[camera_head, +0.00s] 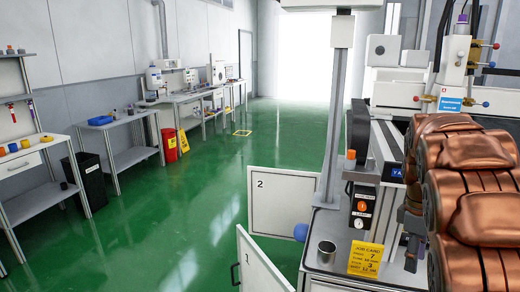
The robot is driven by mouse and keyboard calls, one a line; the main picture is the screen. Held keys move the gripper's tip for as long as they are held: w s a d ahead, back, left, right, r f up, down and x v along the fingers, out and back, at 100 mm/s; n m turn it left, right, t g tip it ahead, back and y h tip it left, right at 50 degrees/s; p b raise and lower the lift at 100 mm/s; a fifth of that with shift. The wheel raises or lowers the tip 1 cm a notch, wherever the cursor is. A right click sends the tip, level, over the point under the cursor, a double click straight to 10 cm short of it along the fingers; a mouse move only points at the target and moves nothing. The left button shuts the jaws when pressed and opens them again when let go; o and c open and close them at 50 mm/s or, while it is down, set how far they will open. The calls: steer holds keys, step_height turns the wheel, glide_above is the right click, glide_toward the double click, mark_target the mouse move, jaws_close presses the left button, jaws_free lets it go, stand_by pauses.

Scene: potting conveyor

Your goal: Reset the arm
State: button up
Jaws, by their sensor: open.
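My copper-coloured arm (470,200) is folded in the right foreground, with its bulky links filling that side. My gripper (411,252) shows as a small dark part at the left edge of the arm, pointing down. It is open, and I see nothing held in it. Part of it is hidden behind the arm links. It is beside the machine's front bench (335,278), to the right of the yellow job card (366,258).
A metal cup (326,252) and a blue ball (300,232) are near the bench's left side. Cabinet doors 1 (262,265) and 2 (280,205) stand open. A grey post (335,120) rises behind. The green floor (190,190) at left is mostly clear, with workbenches along the wall.

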steer(key=s+a+f+m, duration=0.3)
steer(key=s+a, duration=0.6)
steer(key=s, duration=0.4)
steer(key=s+a+f+m, duration=0.3)
steer(key=s+a+m, duration=0.2)
steer(key=s+a, duration=0.5)
steer(key=s, duration=0.4)
steer(key=shift+s+f+y, duration=0.25)
steer(key=shift+f+y, duration=0.15)
steer(key=shift+a, duration=0.1)
steer(key=shift+c, duration=0.8)
steer(key=shift+a, duration=0.1)
